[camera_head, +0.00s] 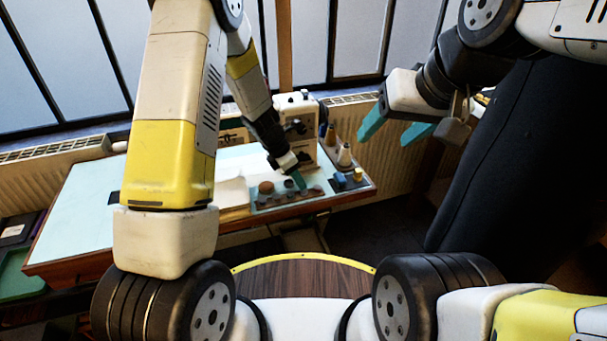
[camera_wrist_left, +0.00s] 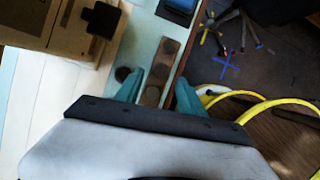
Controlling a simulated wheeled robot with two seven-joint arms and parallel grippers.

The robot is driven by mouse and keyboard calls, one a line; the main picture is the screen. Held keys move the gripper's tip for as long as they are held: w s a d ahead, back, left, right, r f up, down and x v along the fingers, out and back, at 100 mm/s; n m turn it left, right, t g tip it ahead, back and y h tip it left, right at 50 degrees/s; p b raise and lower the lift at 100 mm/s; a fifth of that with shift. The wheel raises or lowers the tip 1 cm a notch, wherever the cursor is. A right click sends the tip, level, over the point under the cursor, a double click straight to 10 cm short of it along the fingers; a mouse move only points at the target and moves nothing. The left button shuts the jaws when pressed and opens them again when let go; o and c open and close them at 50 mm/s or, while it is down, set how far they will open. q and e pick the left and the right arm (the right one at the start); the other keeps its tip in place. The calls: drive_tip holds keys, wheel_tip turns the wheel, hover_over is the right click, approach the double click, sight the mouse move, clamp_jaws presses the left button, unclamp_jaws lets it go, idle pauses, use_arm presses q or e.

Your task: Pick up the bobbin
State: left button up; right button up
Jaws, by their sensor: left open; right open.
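My left gripper (camera_head: 299,181) is open over the small items at the front right of the table (camera_head: 95,215). A dark round piece (camera_wrist_left: 123,73) lies just outside the left finger. In the head view a brown round piece (camera_head: 266,187) and a dark one (camera_head: 289,183) sit left of the fingers. I cannot tell which small piece is the bobbin. My right gripper (camera_head: 394,128) is open and empty, raised right of the table.
A white machine (camera_head: 297,107) stands behind the left gripper. Cone-shaped spools (camera_head: 345,156) and small blue and yellow items (camera_head: 358,174) are to its right. The table's left part is clear.

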sight(305, 191)
use_arm(q)
drive_tip(key=x, duration=0.5)
drive_tip(key=shift+s+d, duration=0.1)
drive_tip(key=shift+d, duration=0.05)
clamp_jaws()
